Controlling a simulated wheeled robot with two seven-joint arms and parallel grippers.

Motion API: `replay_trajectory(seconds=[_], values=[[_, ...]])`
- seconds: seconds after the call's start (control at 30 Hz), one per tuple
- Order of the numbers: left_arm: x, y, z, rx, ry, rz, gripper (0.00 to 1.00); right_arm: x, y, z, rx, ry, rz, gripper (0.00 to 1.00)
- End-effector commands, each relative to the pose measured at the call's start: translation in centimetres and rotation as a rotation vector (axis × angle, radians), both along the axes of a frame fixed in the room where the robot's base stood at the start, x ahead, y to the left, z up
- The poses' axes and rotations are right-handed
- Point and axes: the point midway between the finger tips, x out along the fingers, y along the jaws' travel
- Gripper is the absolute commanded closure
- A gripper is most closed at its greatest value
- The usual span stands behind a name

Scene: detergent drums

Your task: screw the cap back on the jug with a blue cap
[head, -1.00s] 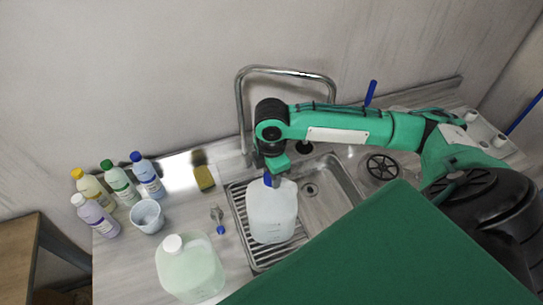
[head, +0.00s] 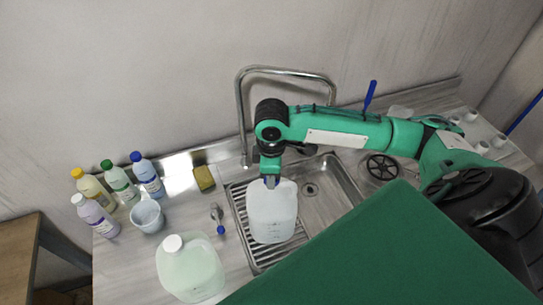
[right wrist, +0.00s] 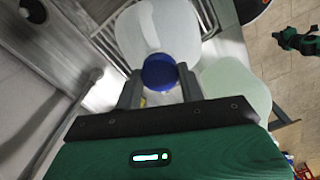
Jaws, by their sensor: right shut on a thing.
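The translucent white jug (head: 271,215) stands upright on the ribbed drainer beside the sink basin. My right gripper (head: 270,183) points down over the jug's top. In the right wrist view, its two fingers (right wrist: 160,88) are on either side of the blue cap (right wrist: 159,72). The gripper is shut on this cap. The jug's body (right wrist: 150,35) shows just beyond the cap. The cap is at the jug's mouth; the neck is hidden, so I cannot tell how far the cap is seated. My left gripper is not in view.
A pale green jug with a white cap (head: 193,270) stands left of the drainer. The faucet (head: 242,110) rises behind the drainer. The sink basin (head: 325,200) is empty.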

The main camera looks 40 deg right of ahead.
Motion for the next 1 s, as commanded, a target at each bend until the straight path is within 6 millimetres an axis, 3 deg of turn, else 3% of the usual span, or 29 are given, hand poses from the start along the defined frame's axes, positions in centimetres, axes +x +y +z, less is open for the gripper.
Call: replay_trajectory(seconds=[0.17, 0.5, 0.83, 0.87, 0.9, 1.0], values=[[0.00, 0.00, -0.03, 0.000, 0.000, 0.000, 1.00, -0.14, 0.07, -0.20, 0.000, 0.005, -0.081, 0.81], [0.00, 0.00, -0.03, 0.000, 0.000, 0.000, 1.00, -0.11, 0.06, -0.19, 0.000, 0.005, -0.451, 0.81], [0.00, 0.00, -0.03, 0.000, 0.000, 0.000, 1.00, -0.10, 0.04, -0.18, -0.001, 0.005, -0.499, 0.81], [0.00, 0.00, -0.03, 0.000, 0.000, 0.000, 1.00, -0.10, 0.04, -0.18, -0.001, 0.005, -0.498, 0.55], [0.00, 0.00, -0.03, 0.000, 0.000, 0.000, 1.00, -0.09, 0.05, -0.17, -0.001, 0.004, -0.498, 0.48], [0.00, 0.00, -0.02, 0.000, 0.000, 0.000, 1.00, -0.05, 0.03, -0.13, 0.000, 0.003, -0.498, 0.48]])
